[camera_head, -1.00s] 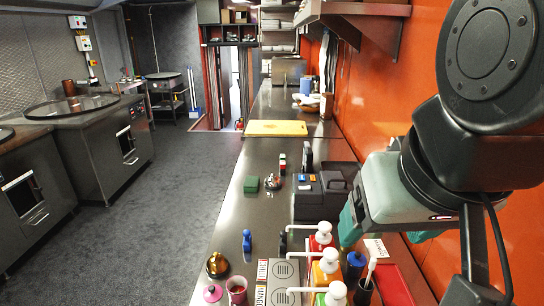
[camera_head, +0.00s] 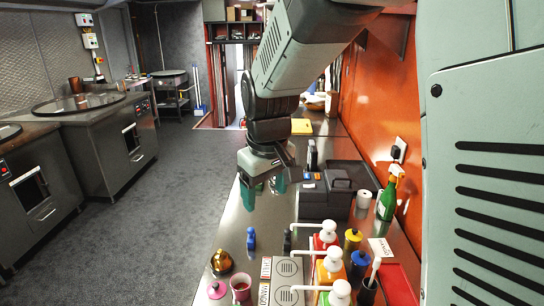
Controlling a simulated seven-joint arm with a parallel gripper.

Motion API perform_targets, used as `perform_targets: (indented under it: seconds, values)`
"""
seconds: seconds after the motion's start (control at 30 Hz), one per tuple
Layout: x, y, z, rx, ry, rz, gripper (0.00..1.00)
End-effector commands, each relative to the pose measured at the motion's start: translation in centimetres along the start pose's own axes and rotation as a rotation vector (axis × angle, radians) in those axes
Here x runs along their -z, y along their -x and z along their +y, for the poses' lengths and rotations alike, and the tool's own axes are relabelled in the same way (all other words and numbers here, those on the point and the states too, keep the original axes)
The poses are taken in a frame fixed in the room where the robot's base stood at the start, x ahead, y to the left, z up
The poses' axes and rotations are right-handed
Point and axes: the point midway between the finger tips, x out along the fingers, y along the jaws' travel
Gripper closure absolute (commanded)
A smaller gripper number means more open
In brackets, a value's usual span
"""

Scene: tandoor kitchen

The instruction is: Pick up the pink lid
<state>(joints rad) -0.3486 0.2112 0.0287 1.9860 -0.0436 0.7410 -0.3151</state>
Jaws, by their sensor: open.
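The pink lid (camera_head: 216,290) is a small round piece with a knob. It lies on the dark counter (camera_head: 212,255) near the bottom of the view, just left of a pink cup (camera_head: 240,290) with dark contents. My gripper (camera_head: 264,192) hangs over the counter farther back, well beyond the lid and a little to its right. Its teal fingers point down, and it is open with nothing seen between them. It hides part of the counter behind it.
A brass pot (camera_head: 221,264), a blue bottle (camera_head: 251,239) and several pump bottles (camera_head: 325,236) stand close by. A black till-like box (camera_head: 330,203) and a green bottle (camera_head: 386,203) are at the right. The counter's left edge drops to the floor.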

Motion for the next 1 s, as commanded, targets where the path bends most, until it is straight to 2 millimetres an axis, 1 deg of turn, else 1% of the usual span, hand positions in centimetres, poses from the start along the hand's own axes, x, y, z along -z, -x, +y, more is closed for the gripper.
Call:
perform_targets:
  seconds: [0.03,0.07,0.1,0.17,0.2,0.27,0.3,0.4,0.5,0.6,0.9,1.0]
  values:
    - [1.4,-2.7,-1.0,0.019,0.055,-0.028,0.26]
    - [2.2,-4.1,-1.6,0.027,0.086,-0.039,0.26]
    - [3.2,-6.1,-2.4,0.038,0.128,-0.053,0.26]
    - [4.5,-9.2,-3.7,0.055,0.191,-0.074,0.26]
    - [5.2,-11.2,-4.7,0.066,0.231,-0.088,0.26]
    - [5.9,-14.2,-6.1,0.082,0.287,-0.107,0.26]
    - [6.3,-16.0,-7.1,0.092,0.322,-0.118,0.26]
    - [6.7,-19.8,-9.1,0.112,0.391,-0.139,0.26]
    - [6.8,-22.2,-10.4,0.125,0.436,-0.153,0.26]
    - [6.8,-23.6,-11.1,0.131,0.456,-0.159,0.26]
    - [5.9,-28.0,-11.6,0.133,0.46,-0.161,0.26]
    - [5.8,-28.8,-11.7,0.132,0.46,-0.16,0.26]
